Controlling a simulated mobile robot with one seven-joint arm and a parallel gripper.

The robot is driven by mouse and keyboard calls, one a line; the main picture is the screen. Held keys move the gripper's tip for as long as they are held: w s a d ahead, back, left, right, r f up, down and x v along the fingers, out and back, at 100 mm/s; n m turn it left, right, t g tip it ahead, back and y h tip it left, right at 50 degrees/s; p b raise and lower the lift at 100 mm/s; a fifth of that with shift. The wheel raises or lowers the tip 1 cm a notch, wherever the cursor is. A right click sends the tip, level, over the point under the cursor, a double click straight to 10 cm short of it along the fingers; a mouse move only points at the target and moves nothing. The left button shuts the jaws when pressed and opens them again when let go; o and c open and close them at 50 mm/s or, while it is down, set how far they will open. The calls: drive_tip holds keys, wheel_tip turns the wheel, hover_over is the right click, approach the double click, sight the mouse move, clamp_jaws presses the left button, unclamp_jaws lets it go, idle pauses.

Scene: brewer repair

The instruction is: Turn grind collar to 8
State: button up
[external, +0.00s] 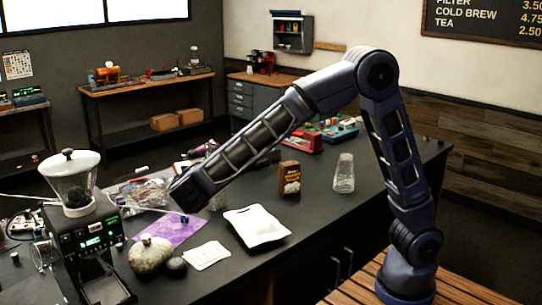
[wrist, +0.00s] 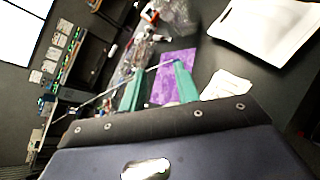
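The grinder (external: 88,248) stands at the left end of the counter in the external view, with a green-lit display and a clear, lidded hopper (external: 72,175) holding dark beans. The grind collar (external: 77,207) appears to be the pale band under the hopper; its numbers are too small to read. The grinder is not recognisable in the wrist view. My gripper (wrist: 158,82) shows two teal fingers apart, with nothing clearly held between them. In the external view it is right of the grinder, above the counter, its fingers mostly hidden by the arm.
A thin rod (wrist: 95,98) crosses near my fingers; contact is unclear. A brown bag (external: 289,178) and glass (external: 344,173) stand further right.

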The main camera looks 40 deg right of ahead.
drive_tip(key=s+a+f+n+t+y, duration=0.2)
drive_tip(key=s+a+f+n, duration=0.15)
drive_tip(key=a, duration=0.55)
drive_tip(key=s+a+f+n+t+y, duration=0.15)
drive_tip(key=s+a, duration=0.25)
drive_tip(key=a, duration=0.5)
drive_tip(key=n+t+y, duration=0.3)
drive_tip(key=n, duration=0.2)
approach(110, 274)
drive_tip(key=w, duration=1.3)
drive_tip(key=shift+d+f, duration=0.2)
drive_tip(key=shift+f, duration=0.05)
clamp_jaws()
